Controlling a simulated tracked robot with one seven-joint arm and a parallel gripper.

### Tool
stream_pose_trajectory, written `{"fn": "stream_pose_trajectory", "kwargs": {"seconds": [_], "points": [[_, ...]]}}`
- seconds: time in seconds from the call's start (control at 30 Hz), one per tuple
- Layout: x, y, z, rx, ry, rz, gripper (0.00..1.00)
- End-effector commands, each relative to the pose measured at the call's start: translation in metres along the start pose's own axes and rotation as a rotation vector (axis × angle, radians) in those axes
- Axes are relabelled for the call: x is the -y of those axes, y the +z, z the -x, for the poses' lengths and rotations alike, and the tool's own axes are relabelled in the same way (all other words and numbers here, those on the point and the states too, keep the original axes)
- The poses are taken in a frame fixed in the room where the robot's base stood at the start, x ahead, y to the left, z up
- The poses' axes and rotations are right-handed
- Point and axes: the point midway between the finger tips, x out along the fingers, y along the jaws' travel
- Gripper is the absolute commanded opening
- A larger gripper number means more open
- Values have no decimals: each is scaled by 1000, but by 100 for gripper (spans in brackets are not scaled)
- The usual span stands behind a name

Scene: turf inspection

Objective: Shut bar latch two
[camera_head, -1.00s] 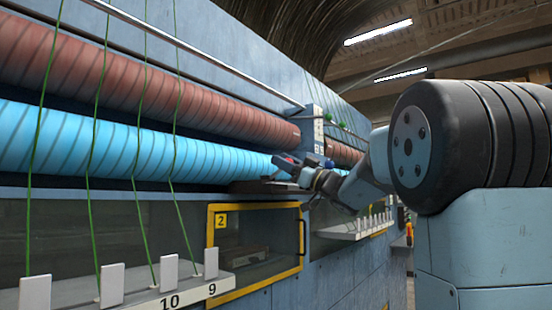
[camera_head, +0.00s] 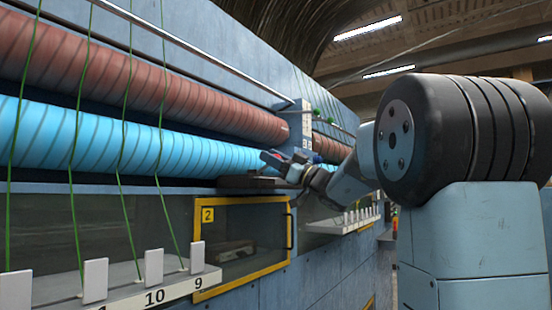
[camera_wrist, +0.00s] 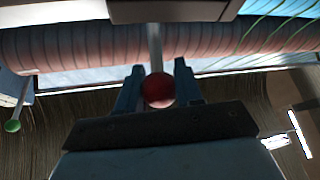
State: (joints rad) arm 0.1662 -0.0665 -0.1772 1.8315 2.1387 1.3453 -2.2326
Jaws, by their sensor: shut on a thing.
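In the wrist view, a red ball knob (camera_wrist: 158,90) on the end of a pale grey rod (camera_wrist: 155,45) sits between the two fingers of my gripper (camera_wrist: 158,84), which is shut on it. The rod runs up toward a grey block at the top edge. In the head view, my gripper (camera_head: 272,160) is small, at the front of the blue roller and just above a dark ledge (camera_head: 250,182); the knob is not clear there. I cannot read a latch number on the rod. A yellow-framed door (camera_head: 240,290) marked 2 is below.
A green-knobbed lever (camera_wrist: 12,126) shows at the wrist view's left. Red-brown (camera_head: 150,85) and blue (camera_head: 130,145) rollers run along the machine. Green threads hang before them. A shelf (camera_head: 125,301) with white tabs juts out at lower left.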

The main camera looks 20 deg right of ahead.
Motion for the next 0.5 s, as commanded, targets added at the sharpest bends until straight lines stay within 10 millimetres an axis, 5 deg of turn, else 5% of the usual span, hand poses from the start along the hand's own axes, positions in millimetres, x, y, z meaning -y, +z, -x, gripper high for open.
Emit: {"fn": "stream_pose_trajectory", "kwargs": {"seconds": [0.4,0.43,0.5], "points": [[-2,-6,2,-8,5,8,0],[-2,-6,2,-8,5,8,38],[-2,-6,2,-7,4,8,45]]}}
